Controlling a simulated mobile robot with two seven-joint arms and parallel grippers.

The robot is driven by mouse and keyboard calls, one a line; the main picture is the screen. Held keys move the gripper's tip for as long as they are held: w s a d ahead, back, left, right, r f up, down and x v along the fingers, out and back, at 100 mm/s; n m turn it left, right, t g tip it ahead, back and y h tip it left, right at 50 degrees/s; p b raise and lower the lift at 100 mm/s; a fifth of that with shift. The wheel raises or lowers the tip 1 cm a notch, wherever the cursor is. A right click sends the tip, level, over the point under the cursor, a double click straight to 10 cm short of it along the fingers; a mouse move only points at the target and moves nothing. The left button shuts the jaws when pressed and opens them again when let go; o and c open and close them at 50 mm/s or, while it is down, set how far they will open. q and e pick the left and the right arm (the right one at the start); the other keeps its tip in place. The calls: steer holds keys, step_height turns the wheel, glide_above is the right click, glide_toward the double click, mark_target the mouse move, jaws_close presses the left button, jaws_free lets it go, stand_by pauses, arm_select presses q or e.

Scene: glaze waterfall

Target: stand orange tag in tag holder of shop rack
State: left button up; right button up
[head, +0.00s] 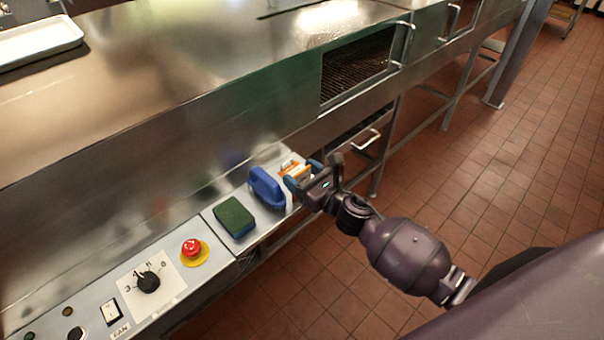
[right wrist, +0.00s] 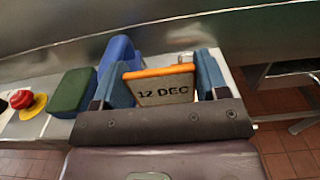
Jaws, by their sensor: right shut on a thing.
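The orange tag (head: 299,173) is between the fingers of my right gripper (head: 301,176), which is shut on it, over the right end of the steel ledge. In the right wrist view the tag (right wrist: 163,88) shows an orange top edge and a pale face reading "12 DEC". It stands roughly upright between the two blue fingers of the gripper (right wrist: 164,84). I cannot tell whether its bottom edge touches the ledge; the wrist body hides it. I cannot make out the shop rack or its tag holder in either view. My left gripper is not in view.
A blue object (head: 265,187) stands on the ledge (head: 262,226) close left of my right gripper. Left of it are a green-topped sponge (head: 234,217), a red button (head: 192,247) and a black dial (head: 149,281). A white tray (head: 38,42) lies far left.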

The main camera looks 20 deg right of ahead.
steer(key=o, duration=0.6)
steer(key=shift+f, duration=0.1)
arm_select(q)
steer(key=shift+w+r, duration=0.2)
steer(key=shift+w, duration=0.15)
arm_select(e)
steer(key=shift+o, duration=0.2)
